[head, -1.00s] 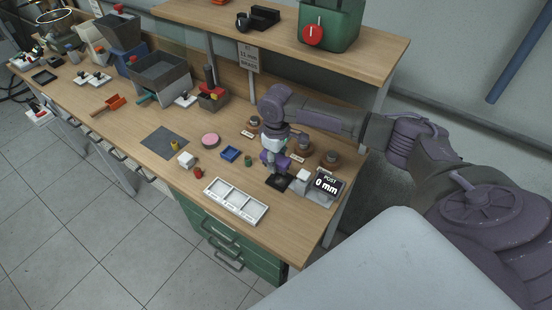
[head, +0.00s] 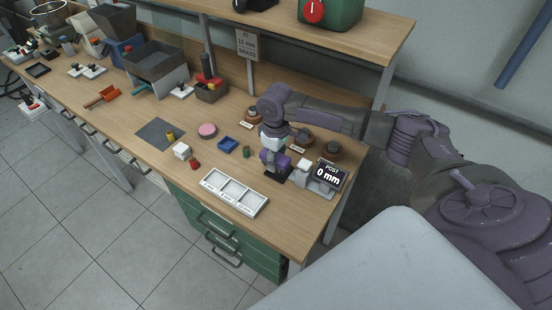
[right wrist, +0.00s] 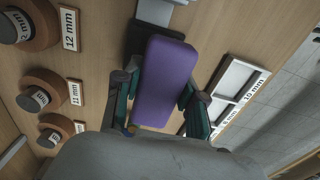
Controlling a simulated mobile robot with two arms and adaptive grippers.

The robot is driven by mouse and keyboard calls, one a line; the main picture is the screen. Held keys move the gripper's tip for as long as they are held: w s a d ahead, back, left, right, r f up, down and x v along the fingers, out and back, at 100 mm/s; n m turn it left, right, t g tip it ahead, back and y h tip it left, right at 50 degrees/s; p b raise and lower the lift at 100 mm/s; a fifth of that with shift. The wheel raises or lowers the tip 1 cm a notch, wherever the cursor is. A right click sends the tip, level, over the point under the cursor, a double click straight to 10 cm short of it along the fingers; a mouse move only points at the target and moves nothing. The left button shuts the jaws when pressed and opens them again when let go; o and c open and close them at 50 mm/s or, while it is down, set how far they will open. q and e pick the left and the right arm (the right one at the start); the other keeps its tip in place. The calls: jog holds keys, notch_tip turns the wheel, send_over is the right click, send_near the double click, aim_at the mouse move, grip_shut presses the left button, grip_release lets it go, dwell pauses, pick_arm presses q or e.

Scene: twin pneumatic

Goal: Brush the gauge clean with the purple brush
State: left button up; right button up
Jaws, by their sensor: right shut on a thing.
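The gauge (head: 318,188) stands near the right end of the bench, with a black display (head: 331,175) reading "POST 0 mm". Its dark bed shows under my right gripper (head: 276,164). The right gripper points down and is shut on the purple brush. In the right wrist view the purple brush (right wrist: 166,80) lies between the two green-padded fingers, its far end over the gauge's dark bed (right wrist: 150,40). A pale block of the gauge (right wrist: 156,10) is just beyond. I cannot tell whether the brush touches the bed. My left gripper is not in view.
A white compartment tray (head: 235,192) lies in front, left of the gauge. Round brown-based holders (head: 330,151) with size labels stand behind. A shelf (head: 340,35) overhangs the back.

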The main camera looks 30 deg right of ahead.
jog(key=shift+f, duration=1.05)
